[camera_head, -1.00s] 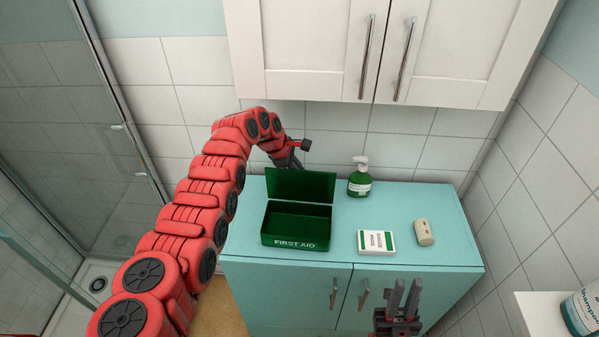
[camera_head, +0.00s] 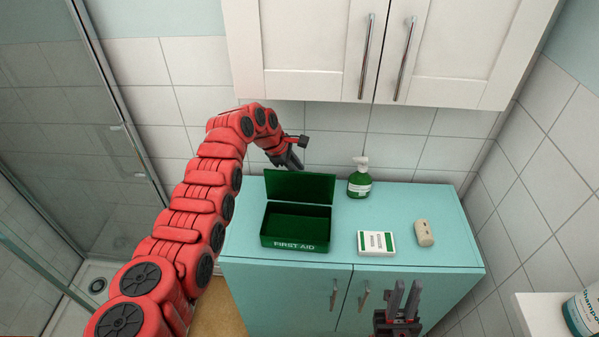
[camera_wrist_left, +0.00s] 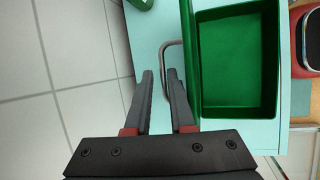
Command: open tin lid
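The green first aid tin (camera_head: 295,243) stands on the turquoise counter, its inside empty. Its dark green lid (camera_head: 300,187) stands raised at the back edge, roughly upright. In the left wrist view the tin (camera_wrist_left: 240,112) is on the right, and a grey curved bar (camera_wrist_left: 164,46), apparently a handle by the lid, reaches toward the fingertips. My left gripper (camera_head: 293,160) is behind the lid; its fingers (camera_wrist_left: 160,75) are apart with a narrow gap and grip nothing visible. Whether they touch the bar is unclear. My right gripper (camera_head: 402,294) is open and empty before the cabinet front.
A green pump bottle (camera_head: 359,182) stands right of the lid. A white-green packet (camera_head: 376,243) and a beige object (camera_head: 424,233) lie right of the tin on the counter (camera_head: 400,205). White wall cabinets (camera_head: 330,50) hang above. A glass shower screen stands left.

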